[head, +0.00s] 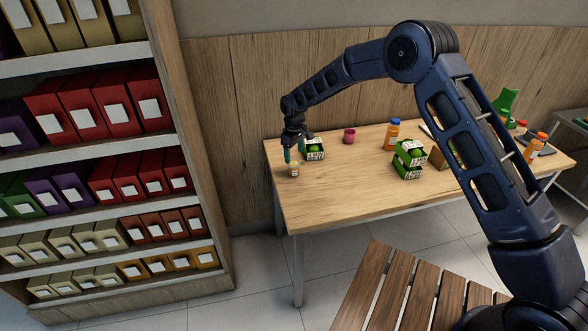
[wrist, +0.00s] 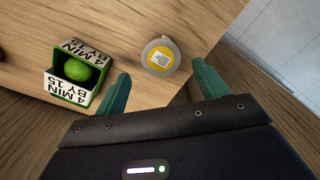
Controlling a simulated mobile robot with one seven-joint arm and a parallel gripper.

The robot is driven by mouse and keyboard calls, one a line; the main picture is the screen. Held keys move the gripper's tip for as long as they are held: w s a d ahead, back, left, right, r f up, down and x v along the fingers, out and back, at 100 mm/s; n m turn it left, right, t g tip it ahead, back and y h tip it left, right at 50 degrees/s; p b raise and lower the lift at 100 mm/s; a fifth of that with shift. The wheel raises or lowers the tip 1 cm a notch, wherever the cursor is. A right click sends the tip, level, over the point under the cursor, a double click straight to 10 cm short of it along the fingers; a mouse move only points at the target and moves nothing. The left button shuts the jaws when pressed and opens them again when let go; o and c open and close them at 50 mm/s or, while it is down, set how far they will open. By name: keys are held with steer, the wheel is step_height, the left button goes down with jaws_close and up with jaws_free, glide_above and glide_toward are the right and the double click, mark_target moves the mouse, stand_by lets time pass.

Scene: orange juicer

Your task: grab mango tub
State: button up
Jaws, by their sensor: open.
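A small round tub with a pale lid and a yellow label (wrist: 160,57), its print too small to read, looks like the mango tub. It stands near the table's left end and also shows in the head view (head: 293,171). My gripper (wrist: 163,72) is open and points down above the tub. In the wrist view the tub appears between the two teal fingertips, slightly beyond them. The fingers do not visibly touch it. In the head view my gripper (head: 294,153) hangs just above the tub.
A white and green box with a green fruit (wrist: 77,70) stands close to my left finger in the wrist view. On the wooden table (head: 340,190) are a pink cup (head: 349,135), an orange bottle (head: 391,135) and another green-fruit box (head: 408,160). A bookshelf (head: 205,240) stands left.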

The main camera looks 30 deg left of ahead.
mark_target(294, 162)
step_height(294, 162, down, 8)
steer(key=shift+s+f, duration=0.1)
steer(key=c, duration=0.9)
